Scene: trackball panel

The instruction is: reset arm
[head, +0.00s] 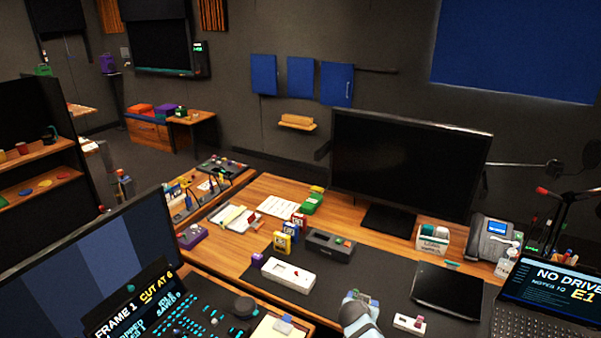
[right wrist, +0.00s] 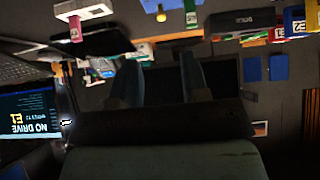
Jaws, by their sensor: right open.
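My right gripper (head: 361,299) is over the dark desk mat at the bottom centre of the head view, fingers pointing away from me. In the right wrist view its two fingers (right wrist: 160,82) stand apart with nothing held between them. That view is upside down. The trackball panel (head: 200,318) is at the lower left, partly hidden by a monitor. A dark round ball (head: 244,307) sits at its right side, well left of my gripper. My left gripper does not show.
A white box (head: 288,273) and a dark grey device (head: 328,245) are left of my gripper. A black tablet (head: 447,289) and a small white block (head: 409,324) are to its right. A large monitor (head: 408,165), phone (head: 492,238) and laptop (head: 545,300) stand around the desk.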

